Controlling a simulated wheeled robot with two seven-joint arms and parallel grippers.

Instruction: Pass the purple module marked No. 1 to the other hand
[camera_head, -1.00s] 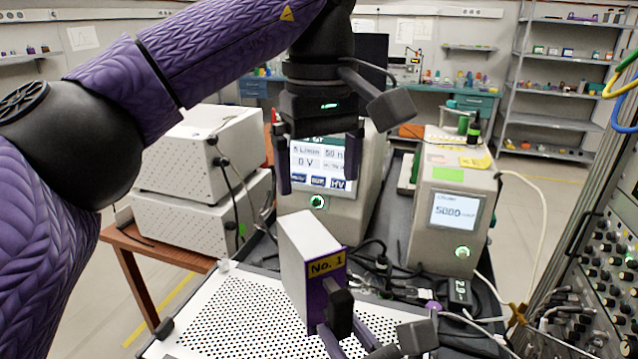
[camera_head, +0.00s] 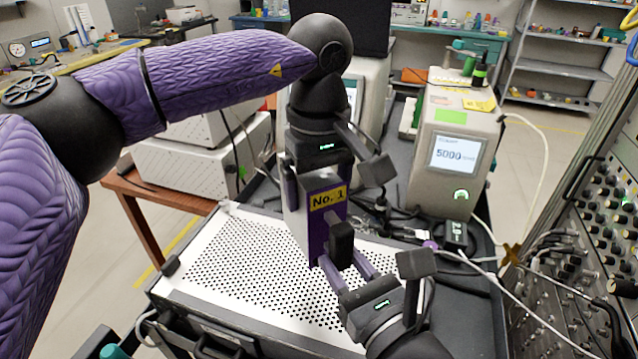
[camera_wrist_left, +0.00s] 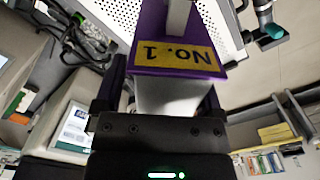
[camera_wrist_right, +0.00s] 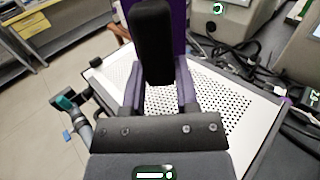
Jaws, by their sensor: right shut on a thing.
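The purple and white module (camera_head: 315,222) has a yellow "No. 1" label and a black handle (camera_head: 341,243) on its purple face. It is held above the white perforated plate. My right gripper (camera_head: 345,264) is shut on the handle from the front, also seen in the right wrist view (camera_wrist_right: 160,88). My left gripper (camera_head: 318,178) points down over the module's top, its fingers open on either side of the white body. In the left wrist view the module (camera_wrist_left: 168,95) lies between these fingers, with a narrow gap visible at the left finger.
The perforated plate (camera_head: 232,270) below is bare. A device reading 5000 (camera_head: 455,150) stands at the right, with cables (camera_head: 420,233) beside it. White boxes (camera_head: 190,165) are at the left, and a rack with knobs (camera_head: 590,190) stands at the far right.

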